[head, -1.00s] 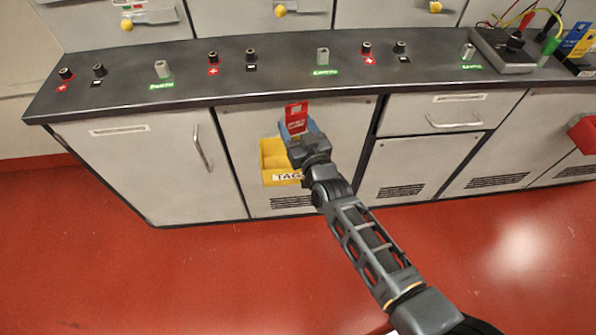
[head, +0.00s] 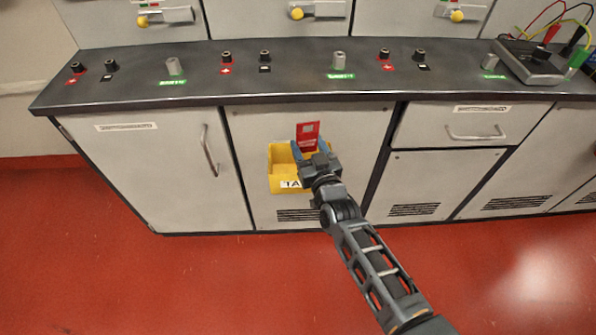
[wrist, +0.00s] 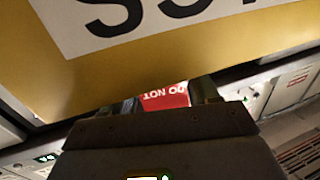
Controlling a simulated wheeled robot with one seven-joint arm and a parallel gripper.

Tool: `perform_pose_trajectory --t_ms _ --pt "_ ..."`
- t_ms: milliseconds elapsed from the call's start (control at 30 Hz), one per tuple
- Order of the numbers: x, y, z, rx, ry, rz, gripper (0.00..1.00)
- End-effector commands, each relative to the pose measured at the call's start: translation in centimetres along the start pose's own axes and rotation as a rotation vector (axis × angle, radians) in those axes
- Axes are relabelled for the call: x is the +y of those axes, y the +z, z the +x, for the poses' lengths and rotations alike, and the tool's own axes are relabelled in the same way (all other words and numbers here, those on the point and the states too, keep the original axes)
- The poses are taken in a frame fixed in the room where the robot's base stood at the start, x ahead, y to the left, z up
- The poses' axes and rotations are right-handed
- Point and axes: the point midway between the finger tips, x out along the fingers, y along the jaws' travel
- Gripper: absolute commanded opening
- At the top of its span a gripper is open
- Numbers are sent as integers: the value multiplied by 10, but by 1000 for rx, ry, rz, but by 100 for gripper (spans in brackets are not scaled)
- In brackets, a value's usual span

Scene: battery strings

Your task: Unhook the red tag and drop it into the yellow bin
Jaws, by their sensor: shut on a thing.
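The red tag (head: 307,130) stands up from my gripper (head: 310,152) in the head view, in front of the white cabinet door under the bench. My gripper is shut on the tag's lower part, which its fingers hide. In the wrist view the tag (wrist: 166,98) shows between the fingers with upside-down white letters reading "DO NOT". The yellow bin (head: 281,160) is fixed low on the same door, just left of and behind my gripper. Its right part is hidden by my gripper, and its label is partly covered.
The dark bench top (head: 130,90) runs above with several terminals and green labels. A grey meter box (head: 530,62) with leads stands at its right end. A door handle (head: 209,150) sticks out left of the bin, and a drawer handle (head: 475,134) to the right. Red floor is clear.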

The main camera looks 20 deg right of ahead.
Motion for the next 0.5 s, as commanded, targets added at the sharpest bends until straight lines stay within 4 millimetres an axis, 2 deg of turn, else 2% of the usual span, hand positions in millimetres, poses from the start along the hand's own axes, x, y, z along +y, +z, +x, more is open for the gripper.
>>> perform_pose_trajectory --t_ms 67,100,400,500 --pt "0 -1 0 0 0 0 24" --pt "0 -1 0 0 0 0 61" --pt "0 -1 0 0 0 0 89" --pt "0 0 0 0 0 0 89"
